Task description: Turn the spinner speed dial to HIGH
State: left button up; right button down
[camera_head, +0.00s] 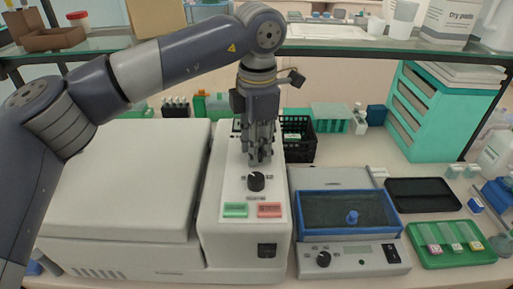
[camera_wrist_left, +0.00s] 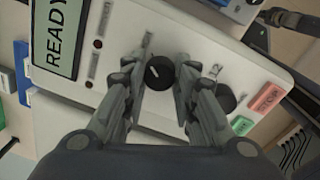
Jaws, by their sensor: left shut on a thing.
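The spinner (camera_head: 224,205) is a white machine with a sloped control panel. My left gripper (camera_head: 257,160) points down onto the upper part of this panel. In the left wrist view the gripper (camera_wrist_left: 160,85) has its two fingers on either side of a round black dial (camera_wrist_left: 159,71) with a white pointer line, shut on it. This dial is hidden behind the gripper in the head view. A second black dial (camera_head: 256,181) sits nearer the coloured buttons; it is partly hidden by a finger in the wrist view (camera_wrist_left: 228,98).
A green button (camera_head: 235,210) and a red STOP button (camera_head: 269,210) lie below the dials. A READY screen (camera_wrist_left: 60,38) is beside them in the wrist view. A blue-rimmed device (camera_head: 348,240) stands right. A glass shelf (camera_head: 340,45) runs overhead.

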pick_arm(q)
jog(key=shift+r+m, duration=0.1)
jog(key=shift+m, duration=0.4)
jog(key=o, duration=1.1)
jog(key=shift+a, duration=0.1)
jog(key=r, duration=1.2)
jog(key=shift+s, duration=0.3)
jog(key=shift+f, duration=0.15)
